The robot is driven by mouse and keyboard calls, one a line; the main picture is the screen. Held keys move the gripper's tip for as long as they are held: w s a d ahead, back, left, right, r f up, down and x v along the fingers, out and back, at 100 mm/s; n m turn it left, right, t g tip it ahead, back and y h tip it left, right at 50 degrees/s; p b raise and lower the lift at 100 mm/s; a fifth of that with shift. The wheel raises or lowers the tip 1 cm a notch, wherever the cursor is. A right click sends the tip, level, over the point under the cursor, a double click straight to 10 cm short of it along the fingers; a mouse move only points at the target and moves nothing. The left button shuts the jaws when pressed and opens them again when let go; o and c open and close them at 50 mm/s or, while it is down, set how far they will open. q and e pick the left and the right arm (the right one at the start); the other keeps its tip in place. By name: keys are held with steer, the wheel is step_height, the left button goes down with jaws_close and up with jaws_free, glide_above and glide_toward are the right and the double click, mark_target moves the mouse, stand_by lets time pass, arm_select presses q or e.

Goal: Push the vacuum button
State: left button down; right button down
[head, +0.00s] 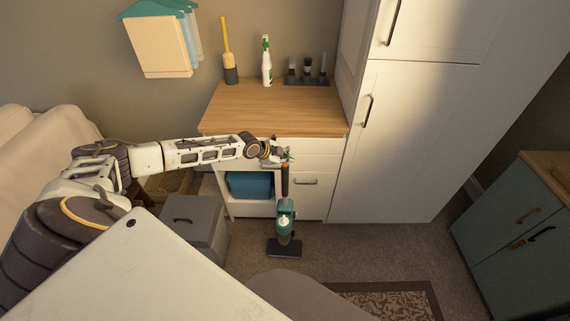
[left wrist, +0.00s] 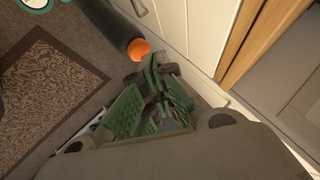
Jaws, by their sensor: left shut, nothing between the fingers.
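The upright stick vacuum (head: 285,207) stands on the carpet in front of the wooden-topped cabinet. It has a teal and white body, a black floor head and a dark handle with an orange tip. In the left wrist view the orange tip (left wrist: 138,49) shows at the end of the dark handle (left wrist: 110,27). My left gripper (head: 283,156) is shut and empty, just above the handle's top in the head view. In the left wrist view its green-padded fingers (left wrist: 158,100) lie beside the orange tip; contact is not clear. My right gripper is out of view.
The cabinet (head: 270,103) behind holds a spray bottle (head: 267,62) and brushes on top. A tall white cupboard (head: 400,140) stands right of it. A grey bin (head: 196,227) is left of the vacuum, a patterned rug (head: 393,301) to its front right. Carpet right of the vacuum is clear.

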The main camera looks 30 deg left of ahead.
mark_target(286, 165)
arm_select(q)
steer(key=shift+r+p, duration=2.45)
steer(key=shift+r, duration=0.55)
